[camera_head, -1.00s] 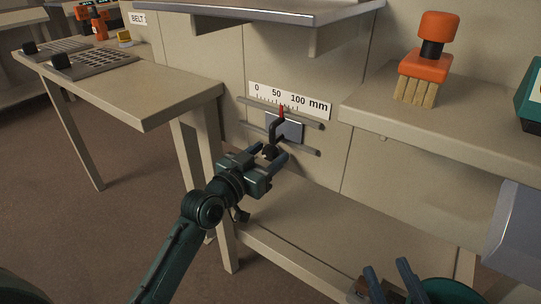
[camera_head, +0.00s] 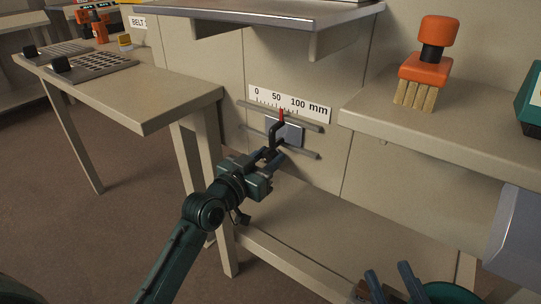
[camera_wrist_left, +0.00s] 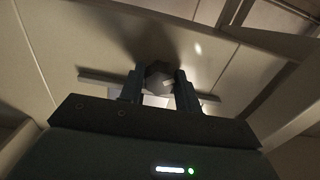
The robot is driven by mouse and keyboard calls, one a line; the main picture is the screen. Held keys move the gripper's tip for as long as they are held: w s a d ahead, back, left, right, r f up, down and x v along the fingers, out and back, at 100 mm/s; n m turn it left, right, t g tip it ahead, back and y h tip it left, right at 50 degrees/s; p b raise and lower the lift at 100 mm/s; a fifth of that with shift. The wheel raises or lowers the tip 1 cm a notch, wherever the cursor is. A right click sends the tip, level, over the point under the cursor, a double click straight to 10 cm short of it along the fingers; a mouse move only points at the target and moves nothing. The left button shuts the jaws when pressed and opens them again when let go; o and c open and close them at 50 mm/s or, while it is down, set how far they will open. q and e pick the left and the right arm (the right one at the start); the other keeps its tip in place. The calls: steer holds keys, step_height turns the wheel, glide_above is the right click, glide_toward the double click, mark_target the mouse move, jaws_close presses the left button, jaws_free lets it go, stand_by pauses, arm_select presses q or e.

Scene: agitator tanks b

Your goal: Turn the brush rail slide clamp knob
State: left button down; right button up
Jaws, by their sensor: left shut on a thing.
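The brush rail slide (camera_head: 291,132) is a grey plate on two horizontal rods, below a white mm scale (camera_head: 289,102). Its red pointer (camera_head: 282,115) stands a little past the 50 mark. A dark bracket comes forward from the plate. The dark clamp knob (camera_wrist_left: 159,77) shows in the left wrist view between the two fingers. My left gripper (camera_head: 271,158) is shut on the knob, with a finger on each side of it; it also shows in the left wrist view (camera_wrist_left: 160,90). In the head view the fingers mostly hide the knob. My right gripper's fingertips (camera_head: 389,285) stand apart at the bottom edge.
A shelf with an orange brush (camera_head: 425,65) stands to the right. A metal ledge (camera_head: 262,14) overhangs the scale. A side table (camera_head: 150,105) with dark grilles is at left. A lower shelf (camera_head: 330,235) lies below the slide.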

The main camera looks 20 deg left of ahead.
arm_select(q)
steer(key=m, duration=0.2)
steer(key=m+p, duration=0.1)
steer(key=shift+r+m, duration=0.2)
steer(key=shift+m, duration=0.2)
steer(key=m+p, duration=0.1)
steer(key=m, duration=0.2)
steer(key=shift+f+p, duration=0.1)
steer(key=shift+p, duration=0.2)
steer(key=shift+f+m, duration=0.1)
steer(key=shift+m, duration=0.5)
steer(key=m+p, duration=0.1)
steer(key=m, duration=0.1)
steer(key=shift+r+m+p, duration=0.2)
steer(key=shift+m+p, duration=0.1)
steer(key=shift+m, duration=0.1)
steer(key=shift+m+p, duration=0.35)
steer(key=shift+m, duration=0.75)
steer(key=m, duration=0.3)
steer(key=shift+f, duration=0.25)
